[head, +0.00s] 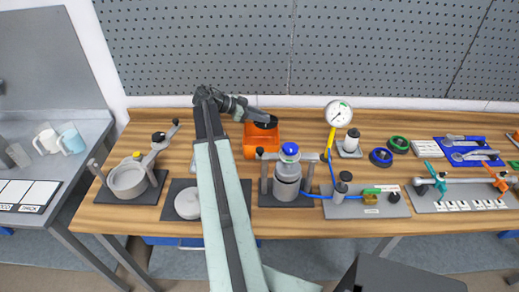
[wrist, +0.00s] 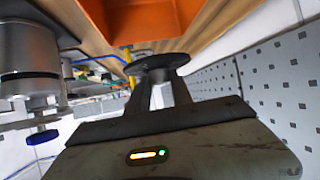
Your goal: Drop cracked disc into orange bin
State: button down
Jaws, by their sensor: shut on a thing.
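The orange bin (head: 250,150) stands toward the back of the wooden bench. It also shows at the top of the wrist view (wrist: 120,18). My gripper (head: 256,114) is at the bin's upper edge, reached from the left. In the wrist view my gripper (wrist: 161,80) is shut on a dark round disc (wrist: 161,61), held flat at the fingertips. In the head view the disc (head: 267,122) appears over the bin's opening. I cannot make out a crack. The inside of the bin is largely hidden.
A metal drum with a blue cap (head: 288,170) stands just right of the bin. A gauge on a yellow stem (head: 338,113) is farther right. The grey pegboard (head: 360,45) rises close behind. An open pot (head: 128,179) sits at the left.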

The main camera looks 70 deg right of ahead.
jog(key=shift+f+b, duration=3)
jog(key=shift+b, duration=0.05)
jog(key=shift+r, duration=0.1)
jog(key=c, duration=1.1)
grip_release()
jog(key=shift+o, duration=0.2)
jog(key=p+v, duration=0.4)
jog(key=v, duration=0.4)
jog(key=shift+s, duration=0.15)
